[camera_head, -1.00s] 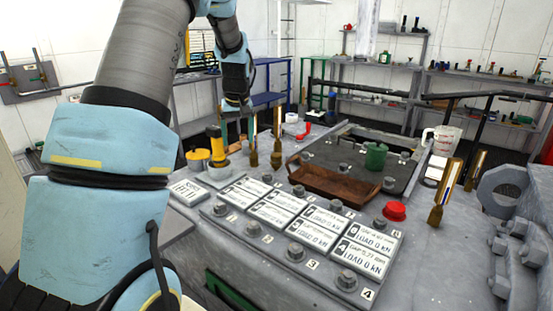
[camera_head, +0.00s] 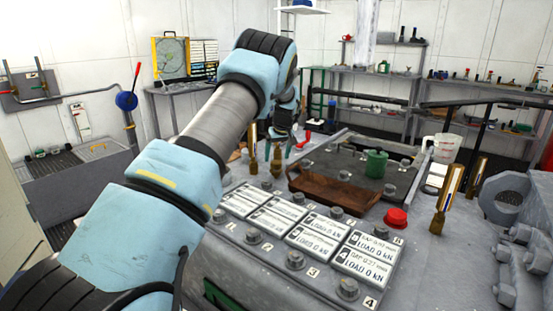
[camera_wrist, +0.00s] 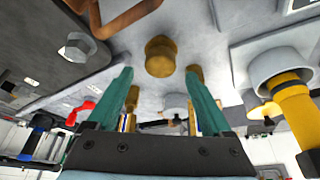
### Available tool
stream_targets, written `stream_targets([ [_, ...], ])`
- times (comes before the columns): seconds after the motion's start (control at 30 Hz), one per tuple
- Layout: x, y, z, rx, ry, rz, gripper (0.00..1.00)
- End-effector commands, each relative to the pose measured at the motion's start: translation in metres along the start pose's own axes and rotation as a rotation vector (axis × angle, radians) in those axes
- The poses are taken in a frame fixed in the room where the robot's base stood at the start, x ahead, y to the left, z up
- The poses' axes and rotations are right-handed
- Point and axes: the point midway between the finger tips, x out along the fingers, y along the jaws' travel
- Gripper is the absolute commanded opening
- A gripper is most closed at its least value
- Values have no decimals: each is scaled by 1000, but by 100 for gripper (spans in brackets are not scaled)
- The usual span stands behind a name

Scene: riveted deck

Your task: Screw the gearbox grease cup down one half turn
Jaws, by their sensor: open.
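A round brass cup (camera_wrist: 160,55), which looks like the grease cup, stands on the grey deck in the wrist view. It shows ahead of and between the fingertips, with no contact visible. My gripper (camera_wrist: 160,78) is open, its two teal fingers apart and nothing held between them. In the head view my gripper (camera_head: 279,150) is beyond my arm, above the back left of the grey housing, near upright brass fittings. My arm hides part of that area. A brown patch beside my arm may be the cup, but I cannot tell.
A rusty tray (camera_head: 330,188) lies near the gripper, with a green can (camera_head: 376,163) behind it. Label plates and bolts line the front; a red cap (camera_head: 396,218) sits right. A yellow-handled object (camera_wrist: 295,105) stands close right of the fingers in the wrist view.

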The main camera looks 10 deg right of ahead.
Motion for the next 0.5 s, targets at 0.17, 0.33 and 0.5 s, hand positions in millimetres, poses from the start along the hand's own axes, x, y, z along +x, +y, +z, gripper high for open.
stream_targets([
  [0.17, 20, 0, 0, 0, 0, 0, 84],
  [0.33, 27, 0, 0, 0, 0, 1, 84],
  [0.5, 28, 0, 0, 0, 0, 1, 84],
])
